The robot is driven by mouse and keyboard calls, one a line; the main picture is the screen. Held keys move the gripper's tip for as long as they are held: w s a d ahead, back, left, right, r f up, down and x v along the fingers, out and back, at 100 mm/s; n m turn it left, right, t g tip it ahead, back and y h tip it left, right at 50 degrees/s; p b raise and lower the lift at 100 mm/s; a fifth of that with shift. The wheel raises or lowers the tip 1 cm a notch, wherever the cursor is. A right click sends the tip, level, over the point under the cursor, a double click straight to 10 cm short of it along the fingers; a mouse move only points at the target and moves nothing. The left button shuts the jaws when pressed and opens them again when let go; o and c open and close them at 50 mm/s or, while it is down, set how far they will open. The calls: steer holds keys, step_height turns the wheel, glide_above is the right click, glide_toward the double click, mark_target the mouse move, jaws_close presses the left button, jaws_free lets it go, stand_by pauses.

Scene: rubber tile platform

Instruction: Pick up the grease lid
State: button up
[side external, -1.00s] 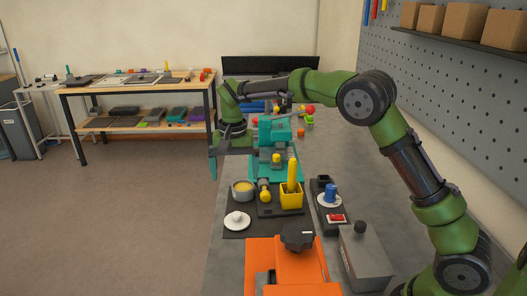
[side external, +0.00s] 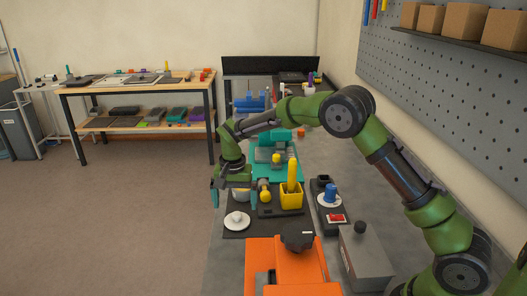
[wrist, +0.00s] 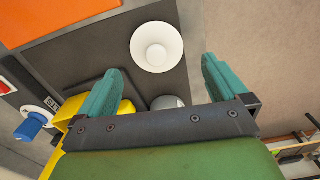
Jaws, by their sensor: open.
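The grease lid (side external: 237,221) is a white round disc with a raised knob, lying on the dark mat (side external: 265,230) near its left front corner. In the wrist view the lid (wrist: 157,47) shows beyond the fingertips, between their lines. My gripper (side external: 234,200) is open and empty, fingers pointing down, behind the lid and around the grease pot area. In the wrist view my gripper (wrist: 162,68) has its teal fingers wide apart. The grey grease pot (side external: 241,195) is partly hidden by my gripper; its rim also peeks out in the wrist view (wrist: 167,102).
A yellow bin (side external: 292,200) holding an upright yellow item stands right of the pot. An orange fixture (side external: 285,262) is in front of the mat. A blue item on a white disc (side external: 330,194) and a grey box (side external: 365,257) are further right. The bench's left edge is close.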

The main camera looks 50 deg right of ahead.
mark_target(237, 214)
steer(key=f, duration=0.5)
steer(key=shift+s, duration=0.3)
steer(key=c, duration=0.9)
steer(key=shift+c, duration=0.2)
steer(key=shift+r, duration=0.1)
